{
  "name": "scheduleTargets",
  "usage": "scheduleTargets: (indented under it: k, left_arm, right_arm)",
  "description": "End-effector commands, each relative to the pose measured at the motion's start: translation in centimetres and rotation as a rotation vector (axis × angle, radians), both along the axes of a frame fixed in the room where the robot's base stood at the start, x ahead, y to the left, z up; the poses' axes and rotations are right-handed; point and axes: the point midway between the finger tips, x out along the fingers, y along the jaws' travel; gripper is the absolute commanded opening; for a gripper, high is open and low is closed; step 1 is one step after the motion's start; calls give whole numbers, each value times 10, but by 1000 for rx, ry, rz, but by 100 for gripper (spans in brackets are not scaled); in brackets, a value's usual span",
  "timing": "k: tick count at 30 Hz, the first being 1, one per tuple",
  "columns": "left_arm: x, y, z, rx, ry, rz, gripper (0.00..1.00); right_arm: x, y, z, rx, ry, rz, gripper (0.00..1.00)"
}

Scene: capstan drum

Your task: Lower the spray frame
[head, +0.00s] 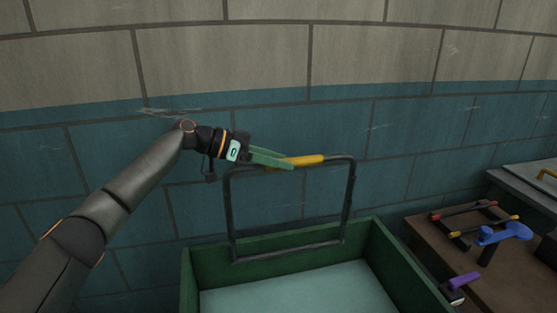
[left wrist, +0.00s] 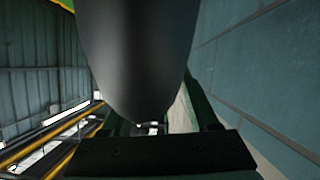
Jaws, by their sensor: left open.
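The spray frame (head: 232,215) is a dark rectangular tube frame standing upright at the back of a green trough. Its top bar has a yellow grip (head: 305,160). My left gripper (head: 284,162) has green fingers at the left end of the yellow grip, and they overlap it in the head view. The jaws are open; I cannot tell whether they touch the bar. In the left wrist view a large dark rounded shape fills the middle between the green fingers and hides what lies beyond. My right gripper is not in view.
The green trough (head: 186,285) holds a pale surface below the frame. A brown bench (head: 425,232) at the right carries red-ended and yellow-ended bars, a blue tool (head: 505,233) and a purple-handled one (head: 463,281). A tiled wall stands close behind the frame.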

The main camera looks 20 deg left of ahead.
Motion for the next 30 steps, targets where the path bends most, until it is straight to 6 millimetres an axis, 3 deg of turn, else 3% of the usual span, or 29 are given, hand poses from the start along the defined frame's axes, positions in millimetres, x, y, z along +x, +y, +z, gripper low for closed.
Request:
scheduleTargets:
  k: [8,24,30]
  left_arm:
    - [1,-2,0,-1,-1,0,61]
    - [1,-1,0,0,0,0,1]
    - [1,-1,0,0,0,0,0]
  right_arm:
    - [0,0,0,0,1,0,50]
    - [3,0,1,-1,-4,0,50]
    - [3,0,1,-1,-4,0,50]
